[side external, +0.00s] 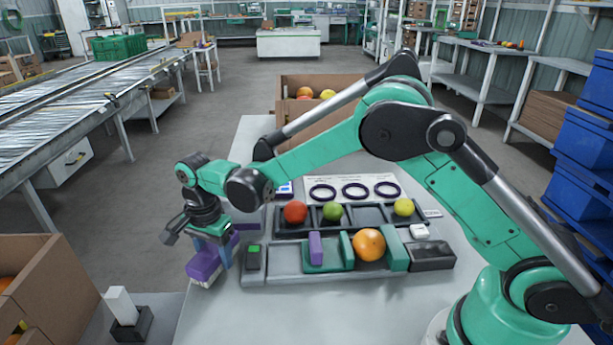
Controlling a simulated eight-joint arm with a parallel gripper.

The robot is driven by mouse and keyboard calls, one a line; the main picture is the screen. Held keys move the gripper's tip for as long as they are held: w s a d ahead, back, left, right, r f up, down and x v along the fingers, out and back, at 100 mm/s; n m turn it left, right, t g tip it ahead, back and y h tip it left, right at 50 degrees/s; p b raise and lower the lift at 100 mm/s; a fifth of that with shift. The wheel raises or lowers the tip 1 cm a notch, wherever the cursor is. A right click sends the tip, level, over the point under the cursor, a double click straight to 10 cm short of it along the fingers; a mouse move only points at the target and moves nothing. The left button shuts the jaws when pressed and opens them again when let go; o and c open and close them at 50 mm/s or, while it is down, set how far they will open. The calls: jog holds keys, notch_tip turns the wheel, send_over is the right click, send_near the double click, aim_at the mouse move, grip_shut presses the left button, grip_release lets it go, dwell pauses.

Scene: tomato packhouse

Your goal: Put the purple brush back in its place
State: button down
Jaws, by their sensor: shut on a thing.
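The purple brush (204,268), with pale bristles along its underside, is at the left end of the table. My gripper (212,252) is above it and shut on it, with the fingers pointing down. The brush looks tilted and is at or just above the table's left edge; I cannot tell whether it touches the table. The gripper partly hides it. No place clearly marked for the brush can be made out. An empty dark open box (432,257) stands at the right end of the grey fixture.
The grey fixture (285,262) holds an orange tomato (369,245) and a purple block (316,248). Behind it, a dark sectioned tray (290,229) holds several tomatoes; one section is empty. A black holder (132,325) with a white block stands lower left. The front tabletop is clear.

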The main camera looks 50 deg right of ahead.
jog(key=shift+f, duration=0.35)
dwell(0.4)
jog(key=shift+c, duration=0.8)
grip_release()
jog(key=shift+c, duration=0.3)
jog(key=shift+c, duration=1.3)
jog(key=shift+r, duration=3.5)
